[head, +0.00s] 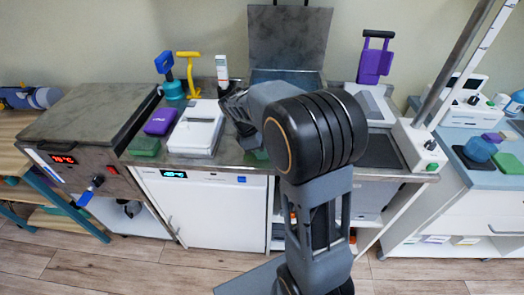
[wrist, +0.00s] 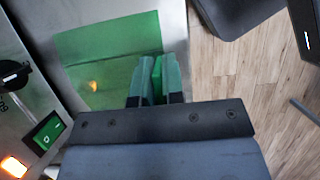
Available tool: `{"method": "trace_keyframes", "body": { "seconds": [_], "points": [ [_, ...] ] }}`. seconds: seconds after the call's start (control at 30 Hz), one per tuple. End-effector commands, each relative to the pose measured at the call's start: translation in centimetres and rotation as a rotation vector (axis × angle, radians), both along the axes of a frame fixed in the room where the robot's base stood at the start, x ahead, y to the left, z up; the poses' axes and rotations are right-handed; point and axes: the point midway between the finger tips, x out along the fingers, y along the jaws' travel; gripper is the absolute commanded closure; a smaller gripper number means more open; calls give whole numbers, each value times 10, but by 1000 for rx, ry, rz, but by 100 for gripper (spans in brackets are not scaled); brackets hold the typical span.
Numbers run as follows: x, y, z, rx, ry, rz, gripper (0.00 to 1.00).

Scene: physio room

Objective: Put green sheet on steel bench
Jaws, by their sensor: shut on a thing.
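The green sheet (wrist: 112,45) shows in the wrist view as a flat green area against grey metal. My gripper (wrist: 157,82) is shut on a bright green edge of it, with one finger on each side. I cannot tell whether the sheet touches the metal under it. The steel bench (head: 233,155) runs along the wall, with a grey metal top.
A dark green block (head: 144,147), a purple case (head: 160,121) and a white device (head: 196,128) crowd the bench's left part. A grey raised panel (head: 289,38) stands behind my arm. A white post base (head: 418,143) stands to the right. Wooden floor lies in front.

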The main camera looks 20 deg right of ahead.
Motion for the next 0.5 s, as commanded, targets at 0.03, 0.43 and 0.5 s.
{"method": "trace_keyframes", "body": {
  "seconds": [0.03, 0.43, 0.5],
  "points": [
    [0, 0, 1, 0, -1, 0, 100],
    [0, 0, -7, 0, -1, 0, 100],
    [0, 0, -9, 0, -1, 0, 100]
  ]
}}
